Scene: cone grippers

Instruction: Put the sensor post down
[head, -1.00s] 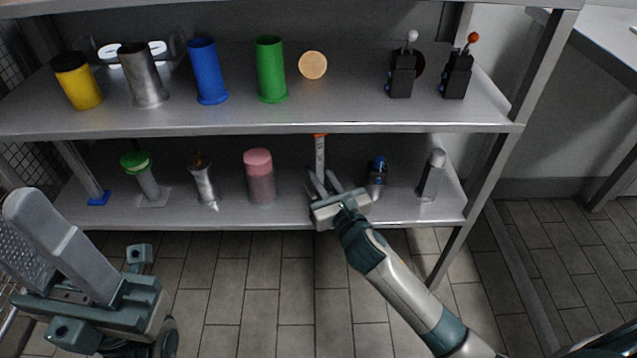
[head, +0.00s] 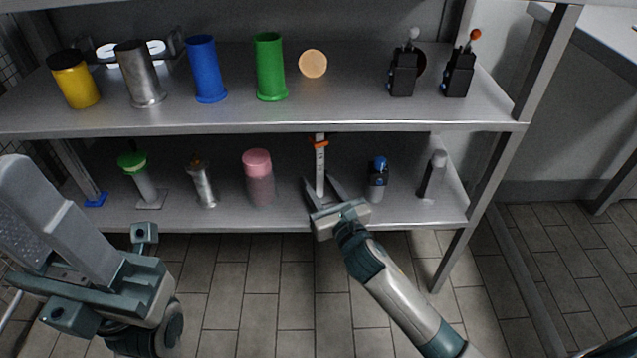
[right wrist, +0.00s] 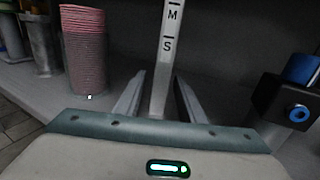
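The sensor post seems to be the slim white post (head: 320,172) with an orange clip near its top. It stands upright on the lower shelf, left of the blue-topped item. In the right wrist view the post (right wrist: 167,55) shows black letters M and S. My right gripper (head: 322,190) is open, with one finger on each side of the post and visible gaps between. In the right wrist view the right gripper (right wrist: 158,95) shows both fingers spread. The post's foot is partly hidden by the gripper. My left gripper (head: 45,215) is large at the lower left, away from the shelf; its opening is unclear.
On the lower shelf (head: 232,222), a pink cup stack (head: 259,178) stands left of the post and a blue-topped item (head: 377,180) stands close on the right. The upper shelf (head: 330,112) overhangs the post. Bare floor lies in front.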

